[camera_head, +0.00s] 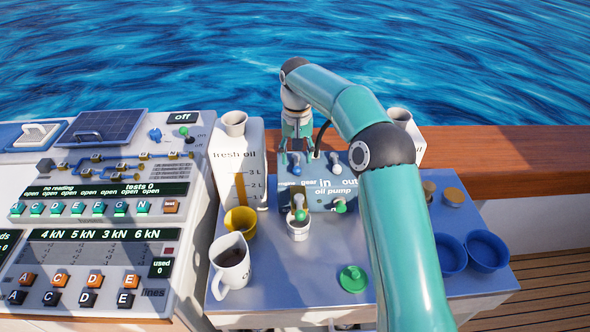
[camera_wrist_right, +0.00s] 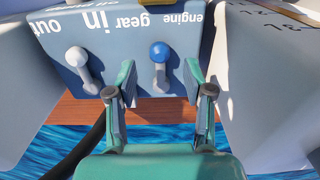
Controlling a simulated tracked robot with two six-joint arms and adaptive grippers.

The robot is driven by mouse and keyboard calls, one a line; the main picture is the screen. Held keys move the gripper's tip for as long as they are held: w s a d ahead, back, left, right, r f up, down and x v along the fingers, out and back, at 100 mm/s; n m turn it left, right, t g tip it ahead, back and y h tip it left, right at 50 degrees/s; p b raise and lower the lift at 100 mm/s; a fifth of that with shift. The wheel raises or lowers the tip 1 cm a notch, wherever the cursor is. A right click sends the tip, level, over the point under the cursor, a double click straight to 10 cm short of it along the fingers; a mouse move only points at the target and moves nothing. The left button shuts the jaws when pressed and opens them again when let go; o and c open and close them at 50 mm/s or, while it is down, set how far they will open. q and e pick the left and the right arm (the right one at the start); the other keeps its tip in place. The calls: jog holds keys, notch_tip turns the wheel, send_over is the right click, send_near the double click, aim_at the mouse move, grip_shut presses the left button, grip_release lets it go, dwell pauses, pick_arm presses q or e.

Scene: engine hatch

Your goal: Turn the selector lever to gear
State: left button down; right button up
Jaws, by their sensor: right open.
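The blue-knobbed selector lever (camera_wrist_right: 160,60) stands on the grey-blue oil pump box by the words "engine" and "gear"; it also shows in the head view (camera_head: 296,169). In the wrist view its knob lies under the gap between the two words. My right gripper (camera_wrist_right: 159,70) is open, with one finger on each side of the lever; I cannot tell whether either touches it. In the head view my right gripper (camera_head: 297,157) hangs over the back of the box (camera_head: 322,197). My left gripper is not in view.
A white-knobbed lever (camera_wrist_right: 77,62) stands beside the selector by "in" and "out". The fresh oil container (camera_head: 226,160) stands left of the box. A white cup (camera_head: 299,231) stands at its front, near two green knobs. A mug (camera_head: 229,268) and blue dishes (camera_head: 487,250) stand farther out.

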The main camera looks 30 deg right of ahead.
aim_at(296, 167)
jog(key=shift+f, duration=2.1)
jog(key=shift+c, duration=0.2)
